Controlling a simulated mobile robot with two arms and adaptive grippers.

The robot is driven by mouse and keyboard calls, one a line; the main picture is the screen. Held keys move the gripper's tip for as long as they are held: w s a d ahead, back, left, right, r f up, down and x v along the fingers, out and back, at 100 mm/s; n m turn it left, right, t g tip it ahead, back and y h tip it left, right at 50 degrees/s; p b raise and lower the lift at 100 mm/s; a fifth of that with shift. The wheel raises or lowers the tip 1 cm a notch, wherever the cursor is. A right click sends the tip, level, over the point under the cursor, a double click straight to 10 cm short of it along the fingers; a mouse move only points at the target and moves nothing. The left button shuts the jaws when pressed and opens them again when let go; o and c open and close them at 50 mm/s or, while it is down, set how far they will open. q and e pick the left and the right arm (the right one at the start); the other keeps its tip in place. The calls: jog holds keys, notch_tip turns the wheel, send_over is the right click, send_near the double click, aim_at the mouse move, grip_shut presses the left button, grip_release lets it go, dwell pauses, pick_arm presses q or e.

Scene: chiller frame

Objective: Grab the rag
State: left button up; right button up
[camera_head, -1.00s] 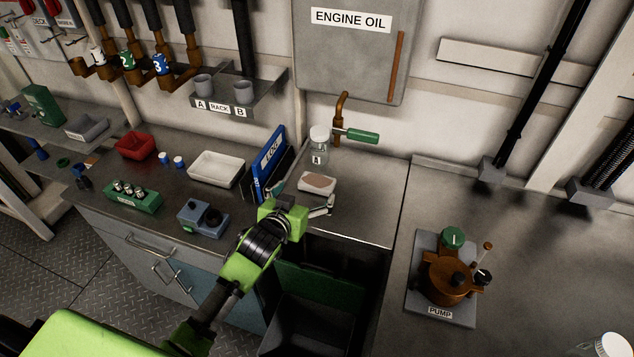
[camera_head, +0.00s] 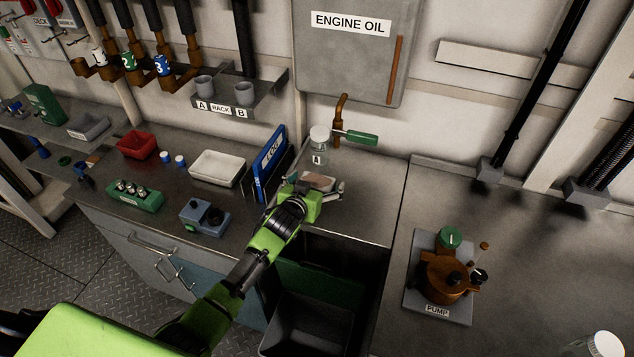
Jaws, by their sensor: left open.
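The rag (camera_head: 318,180) is a brownish-pink folded cloth in a small white tray on the counter, below the engine oil tap. My left gripper (camera_head: 326,190) is open at the near side of the tray, with its fingers spread toward the rag. The gripper body hides most of the tray and part of the rag. I cannot tell whether the fingers touch the cloth. My right gripper is out of view.
A blue log binder (camera_head: 270,163) stands just left of the gripper. A jar (camera_head: 319,146) stands behind the rag, beside the green-handled tap (camera_head: 362,137). An open bin (camera_head: 308,322) lies below the counter edge. A pump (camera_head: 446,275) is at right.

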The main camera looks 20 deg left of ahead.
pick_arm(q)
jog(key=c, duration=1.2)
jog(key=shift+c, duration=0.6)
jog(key=shift+r, duration=0.1)
